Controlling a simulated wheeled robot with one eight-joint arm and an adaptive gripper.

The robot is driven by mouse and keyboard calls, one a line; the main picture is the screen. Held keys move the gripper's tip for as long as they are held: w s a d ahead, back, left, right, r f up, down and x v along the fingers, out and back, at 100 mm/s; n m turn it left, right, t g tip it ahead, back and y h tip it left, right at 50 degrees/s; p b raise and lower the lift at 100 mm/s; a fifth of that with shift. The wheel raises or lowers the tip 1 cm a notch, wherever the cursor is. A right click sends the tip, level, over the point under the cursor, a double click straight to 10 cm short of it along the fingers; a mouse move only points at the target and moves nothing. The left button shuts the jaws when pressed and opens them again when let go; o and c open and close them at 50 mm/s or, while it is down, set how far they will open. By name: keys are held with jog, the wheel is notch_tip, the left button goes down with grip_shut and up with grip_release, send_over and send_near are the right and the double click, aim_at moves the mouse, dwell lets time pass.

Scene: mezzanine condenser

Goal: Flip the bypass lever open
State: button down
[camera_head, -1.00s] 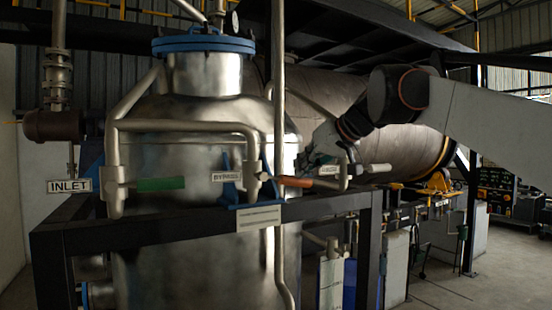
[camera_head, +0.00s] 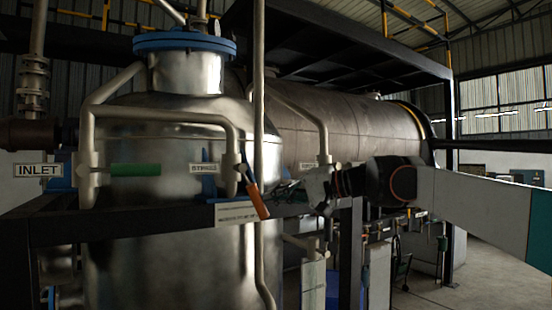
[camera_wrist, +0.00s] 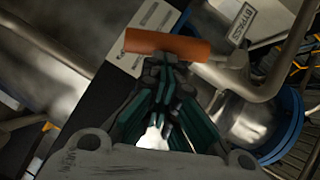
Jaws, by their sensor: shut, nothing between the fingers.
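The bypass lever has an orange handle (camera_head: 258,200) that hangs steeply down and slightly right from the pipe beside the BYPASS label (camera_head: 203,168). In the wrist view the orange handle (camera_wrist: 166,45) lies across the picture just beyond my fingertips, and the BYPASS label (camera_wrist: 242,20) is at upper right. My gripper (camera_wrist: 170,66) is shut and empty. Its tips overlap the handle's lower edge in that view; I cannot tell whether they touch. In the head view my gripper (camera_head: 281,191) is just right of the handle.
A green-handled lever (camera_head: 135,170) sits near the INLET sign (camera_head: 38,170) at left. A vertical pipe (camera_head: 259,90) runs close by the orange handle. A dark frame beam (camera_head: 130,222) and a white notice plate (camera_head: 233,214) are below. Another small label (camera_head: 309,165) is behind my gripper.

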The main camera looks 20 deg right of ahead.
aim_at(262, 207)
jog(key=shift+s+a+f+m+t+y+b, duration=0.2)
jog(key=shift+s+a+f+m+y+b, duration=0.1)
jog(key=shift+a+f+m+y+b, duration=0.4)
jog(key=shift+s+a+f+m+t+y+b, duration=0.25)
jog(key=shift+a+f+m+b, duration=0.25)
jog(key=shift+a, duration=0.4)
jog(key=shift+f, duration=0.1)
